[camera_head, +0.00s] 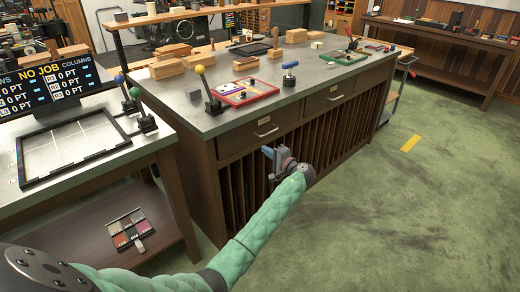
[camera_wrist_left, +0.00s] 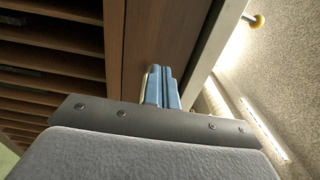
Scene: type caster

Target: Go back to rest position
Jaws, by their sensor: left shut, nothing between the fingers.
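My left gripper (camera_head: 267,152) is at the end of the green padded arm that comes in from the lower left. It is in front of the wooden cabinet (camera_head: 209,186), below the worktop and near the drawer front. In the left wrist view its blue fingers (camera_wrist_left: 162,88) are together with nothing between them. Behind them is brown wood of the cabinet, with slatted shelves at the left. I cannot tell whether the fingers touch the wood. My right gripper is in neither view.
The worktop (camera_head: 228,119) holds a red tray (camera_head: 243,93), a yellow-knobbed lever (camera_head: 207,88) and wooden blocks. At the left stands a table with a dark frame (camera_head: 75,143) and a scoreboard (camera_head: 53,81).

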